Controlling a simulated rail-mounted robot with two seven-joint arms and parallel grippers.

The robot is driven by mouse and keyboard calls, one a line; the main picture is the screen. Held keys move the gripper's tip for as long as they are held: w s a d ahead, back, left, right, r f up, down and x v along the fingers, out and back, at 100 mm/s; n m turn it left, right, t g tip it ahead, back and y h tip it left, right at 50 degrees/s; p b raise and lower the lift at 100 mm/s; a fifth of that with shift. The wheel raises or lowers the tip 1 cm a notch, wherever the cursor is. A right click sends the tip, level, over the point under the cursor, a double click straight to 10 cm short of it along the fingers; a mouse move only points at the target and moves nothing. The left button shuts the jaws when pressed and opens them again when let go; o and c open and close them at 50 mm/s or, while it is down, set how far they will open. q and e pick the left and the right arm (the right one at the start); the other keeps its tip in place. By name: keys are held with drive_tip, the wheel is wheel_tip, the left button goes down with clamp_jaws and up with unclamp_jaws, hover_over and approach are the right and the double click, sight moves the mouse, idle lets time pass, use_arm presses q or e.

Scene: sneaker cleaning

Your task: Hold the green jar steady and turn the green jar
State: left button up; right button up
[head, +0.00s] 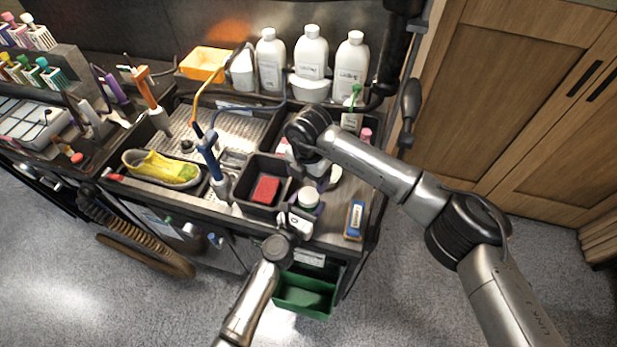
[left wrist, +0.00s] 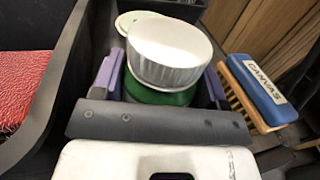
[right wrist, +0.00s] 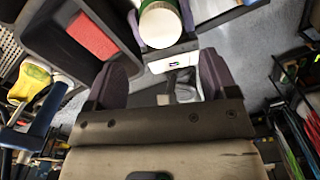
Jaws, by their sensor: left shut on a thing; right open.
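The green jar (head: 308,197) with a white lid stands upright near the front edge of the bench. In the left wrist view the jar's white lid (left wrist: 168,52) sits over its green body (left wrist: 160,95). My left gripper (head: 302,212) is shut on the jar, one purple finger at each side. My right gripper (head: 318,178) is open and empty, above and behind the jar. In the right wrist view the jar (right wrist: 160,24) shows at the top, beyond the open right fingers (right wrist: 162,78).
A black bin with a red pad (head: 265,189) is left of the jar. A blue brush (head: 354,218) marked CANVAS lies to the right. A pale disc (left wrist: 138,20) lies behind the jar. A yellow shoe (head: 160,168) and white bottles (head: 311,55) are farther off.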

sight(309, 195)
drive_tip(key=shift+m, duration=0.3)
drive_tip(key=shift+f, duration=4)
drive_tip(key=shift+c, duration=0.4)
drive_tip(key=c, duration=0.9)
drive_tip(key=n, duration=0.5)
drive_tip(key=shift+o, duration=0.2)
drive_tip(key=n, duration=0.5)
drive_tip(key=o, duration=1)
drive_tip(key=shift+r, duration=0.15)
